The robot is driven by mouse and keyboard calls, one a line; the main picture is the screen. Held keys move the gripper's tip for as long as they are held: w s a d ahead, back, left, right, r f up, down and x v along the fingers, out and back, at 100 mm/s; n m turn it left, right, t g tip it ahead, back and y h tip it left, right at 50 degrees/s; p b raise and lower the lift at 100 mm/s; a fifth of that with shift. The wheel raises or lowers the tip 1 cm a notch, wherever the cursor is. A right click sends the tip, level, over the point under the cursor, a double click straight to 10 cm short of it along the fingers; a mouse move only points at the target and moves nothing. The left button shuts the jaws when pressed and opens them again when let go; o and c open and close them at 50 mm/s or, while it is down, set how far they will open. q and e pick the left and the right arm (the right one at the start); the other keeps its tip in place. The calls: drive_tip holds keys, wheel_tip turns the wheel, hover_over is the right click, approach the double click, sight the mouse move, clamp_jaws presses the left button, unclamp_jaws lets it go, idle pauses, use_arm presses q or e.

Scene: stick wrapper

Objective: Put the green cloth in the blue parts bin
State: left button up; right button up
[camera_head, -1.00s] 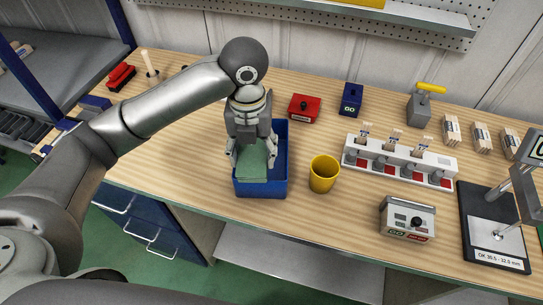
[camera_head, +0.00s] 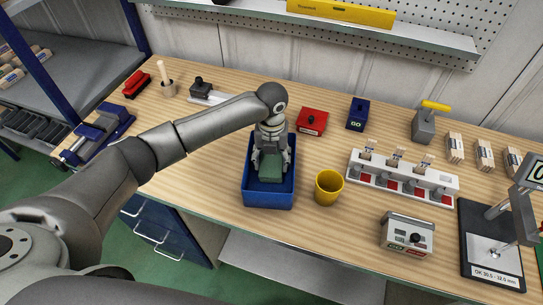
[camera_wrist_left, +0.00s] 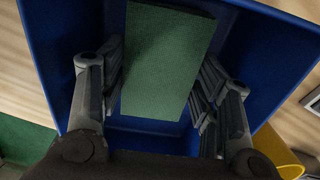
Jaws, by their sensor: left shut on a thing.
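The blue parts bin (camera_head: 268,197) stands on the wooden bench near its front edge. My left gripper (camera_head: 270,165) reaches down into the bin from above. It is shut on the green cloth (camera_head: 270,172), a folded block shape, which is inside the bin's walls. In the left wrist view the cloth (camera_wrist_left: 165,62) lies between the two fingers of the gripper (camera_wrist_left: 163,95), with the blue bin (camera_wrist_left: 275,45) around it. I cannot tell whether the cloth touches the bin floor. My right gripper is not in view.
A yellow cup (camera_head: 328,188) stands just right of the bin. Behind are a red box (camera_head: 312,122) and a blue box (camera_head: 357,114). A white fixture (camera_head: 402,178) and a grey control box (camera_head: 406,235) are farther right. The bench left of the bin is mostly clear.

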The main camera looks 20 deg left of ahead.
sight(271, 162)
use_arm(q)
drive_tip(key=shift+f, duration=0.15)
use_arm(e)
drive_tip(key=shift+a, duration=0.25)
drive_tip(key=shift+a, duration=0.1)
use_arm(q)
drive_tip(key=shift+f, duration=0.2)
drive_tip(key=o, duration=0.7)
drive_tip(key=shift+r, duration=0.2)
drive_tip(key=shift+r, duration=0.25)
wheel_tip(271, 162, up, 12)
drive_tip(key=b, duration=0.3)
drive_tip(key=shift+f, duration=0.2)
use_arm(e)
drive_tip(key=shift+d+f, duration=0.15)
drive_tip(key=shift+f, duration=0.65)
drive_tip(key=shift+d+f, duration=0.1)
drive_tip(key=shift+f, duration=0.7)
